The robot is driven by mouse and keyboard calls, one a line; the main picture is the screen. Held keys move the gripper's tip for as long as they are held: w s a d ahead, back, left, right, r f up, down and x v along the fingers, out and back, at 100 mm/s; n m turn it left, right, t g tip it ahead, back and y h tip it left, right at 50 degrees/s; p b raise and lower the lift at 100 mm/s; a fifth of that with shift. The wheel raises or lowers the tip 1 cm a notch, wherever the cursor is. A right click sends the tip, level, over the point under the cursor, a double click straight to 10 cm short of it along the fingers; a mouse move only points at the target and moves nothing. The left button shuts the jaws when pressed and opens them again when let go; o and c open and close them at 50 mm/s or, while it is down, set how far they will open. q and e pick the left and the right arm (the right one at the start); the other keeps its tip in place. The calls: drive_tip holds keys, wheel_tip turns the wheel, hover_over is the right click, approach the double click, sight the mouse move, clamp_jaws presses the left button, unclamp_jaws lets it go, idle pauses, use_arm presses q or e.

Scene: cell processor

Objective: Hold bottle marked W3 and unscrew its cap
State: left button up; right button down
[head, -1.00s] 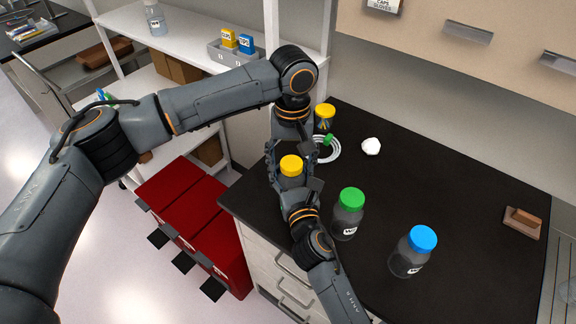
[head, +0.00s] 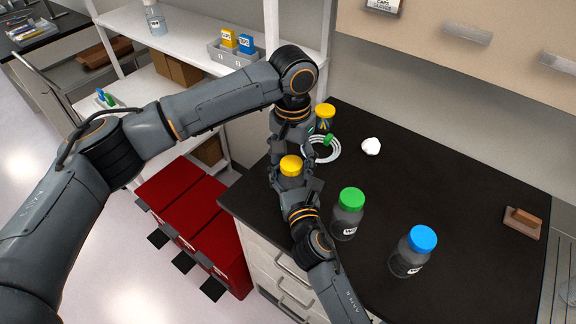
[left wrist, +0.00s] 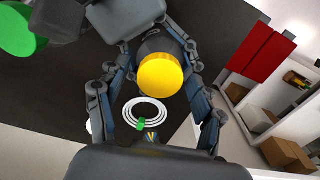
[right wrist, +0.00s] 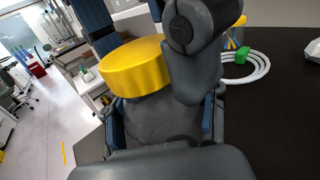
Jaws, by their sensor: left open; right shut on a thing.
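A dark bottle with a yellow cap (head: 291,166) is between my two grippers near the counter's left edge. My right gripper (head: 291,190) is shut around the bottle's body (right wrist: 165,118), below the cap. My left gripper (head: 285,160) is open, coming from behind, with its fingers on either side of the yellow cap (left wrist: 160,75) in the left wrist view. The cap is on the bottle. The bottle's label is hidden, so I cannot read its mark.
A green-capped bottle (head: 347,212) and a blue-capped bottle (head: 413,251) stand to the right. Red bins (head: 190,215) stand left below.

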use_arm(q)
drive_tip(key=m, duration=0.4)
drive_tip(key=shift+m, duration=0.3)
drive_tip(key=c, duration=1.4)
drive_tip(key=n, duration=0.4)
clamp_jaws()
drive_tip(key=shift+n, duration=1.2)
drive_tip(key=shift+n, duration=1.1)
drive_tip(key=n, duration=0.4)
